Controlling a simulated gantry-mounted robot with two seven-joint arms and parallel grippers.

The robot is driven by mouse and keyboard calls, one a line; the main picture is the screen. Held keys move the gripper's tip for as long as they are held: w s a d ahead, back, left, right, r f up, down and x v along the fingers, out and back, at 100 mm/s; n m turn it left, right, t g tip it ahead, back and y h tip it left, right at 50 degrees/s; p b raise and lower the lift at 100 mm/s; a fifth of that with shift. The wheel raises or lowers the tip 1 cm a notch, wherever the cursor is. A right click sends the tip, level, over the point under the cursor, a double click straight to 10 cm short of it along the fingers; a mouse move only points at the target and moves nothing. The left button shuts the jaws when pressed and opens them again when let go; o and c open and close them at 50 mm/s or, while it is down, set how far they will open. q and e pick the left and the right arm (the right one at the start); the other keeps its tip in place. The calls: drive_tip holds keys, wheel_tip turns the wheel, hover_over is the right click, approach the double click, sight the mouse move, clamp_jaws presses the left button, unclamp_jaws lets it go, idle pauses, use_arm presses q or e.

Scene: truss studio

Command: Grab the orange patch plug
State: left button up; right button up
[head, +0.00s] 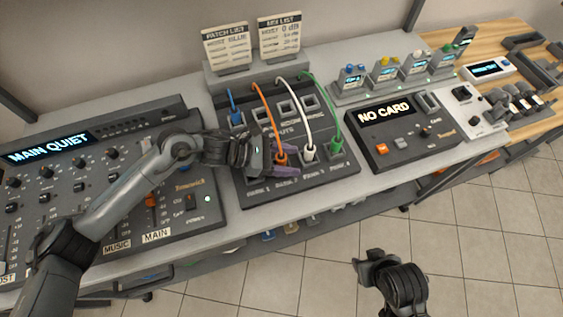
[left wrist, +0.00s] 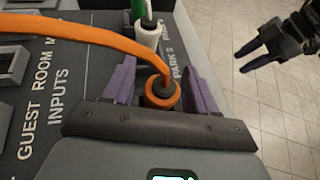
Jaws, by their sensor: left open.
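The orange patch plug (head: 281,159) stands in a park socket at the front of the patch box, with its orange cable looping back to the box's upper part. In the left wrist view the plug (left wrist: 163,92) sits between the two purple fingers of my left gripper (left wrist: 161,88). The fingers are apart, with gaps visible beside the plug. In the head view my left gripper (head: 280,160) reaches the plug from the left. My right gripper (head: 368,268) is over the floor at lower right; its purple fingers show apart in the left wrist view (left wrist: 258,52).
A white plug (head: 308,153) and a green plug (head: 336,146) stand just right of the orange one. A blue plug (head: 237,118) is at the box's left. The mixer (head: 100,185) lies under my left arm. A NO CARD unit (head: 400,130) is to the right.

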use_arm(q)
drive_tip(key=c, duration=1)
drive_tip(key=shift+r, duration=0.1)
drive_tip(key=shift+c, duration=0.2)
